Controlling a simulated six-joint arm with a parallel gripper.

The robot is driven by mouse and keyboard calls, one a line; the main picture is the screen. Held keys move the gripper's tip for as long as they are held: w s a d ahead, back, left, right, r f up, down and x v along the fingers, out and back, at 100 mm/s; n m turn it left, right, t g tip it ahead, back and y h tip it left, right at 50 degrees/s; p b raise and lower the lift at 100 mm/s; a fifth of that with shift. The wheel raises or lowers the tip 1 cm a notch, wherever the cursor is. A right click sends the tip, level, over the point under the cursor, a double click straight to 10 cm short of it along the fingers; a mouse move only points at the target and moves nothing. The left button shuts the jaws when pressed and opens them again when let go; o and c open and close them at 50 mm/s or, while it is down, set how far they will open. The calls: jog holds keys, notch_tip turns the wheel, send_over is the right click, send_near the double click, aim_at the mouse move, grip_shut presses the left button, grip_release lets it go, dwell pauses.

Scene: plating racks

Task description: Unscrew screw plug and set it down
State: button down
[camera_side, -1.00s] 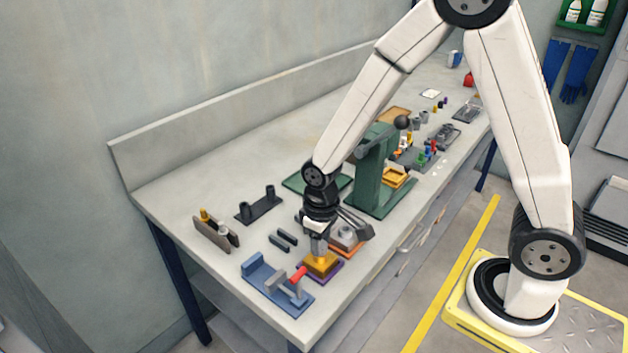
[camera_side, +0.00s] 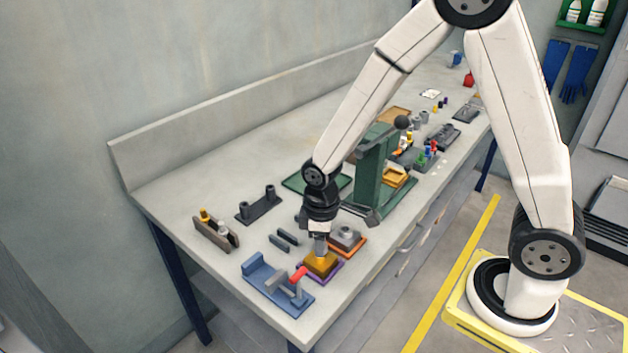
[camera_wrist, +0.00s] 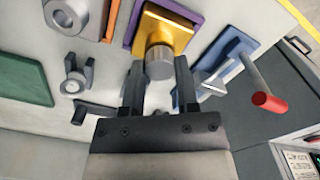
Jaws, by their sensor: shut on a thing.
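The screw plug is a grey metal cylinder (camera_wrist: 160,62) on top of a yellow block (camera_side: 321,262), which stands on a purple base (camera_side: 337,272) near the table's front edge. The block also shows in the wrist view (camera_wrist: 164,32). My gripper (camera_side: 321,242) points down over the block and is shut on the plug. In the wrist view my gripper's fingers (camera_wrist: 160,70) stand on both sides of the plug. The plug still appears to meet the block; its thread is not visible.
A blue vise with a red handle (camera_side: 298,274) stands close by at the left front. A grey ringed block on an orange base (camera_side: 347,238) sits just behind right. A green press (camera_side: 372,170) stands behind.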

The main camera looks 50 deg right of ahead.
jog(key=n, duration=0.4)
jog(key=shift+n, duration=0.4)
jog(key=shift+n, duration=0.3)
jog(key=shift+n, duration=0.6)
jog(key=n, duration=0.6)
jog(key=shift+n, duration=0.4)
jog(key=c, duration=1.1)
grip_release()
grip_shut()
jog(key=shift+r+n, duration=0.2)
jog(key=shift+n, duration=0.6)
jog(key=shift+r+n, duration=0.15)
jog(key=shift+n, duration=0.65)
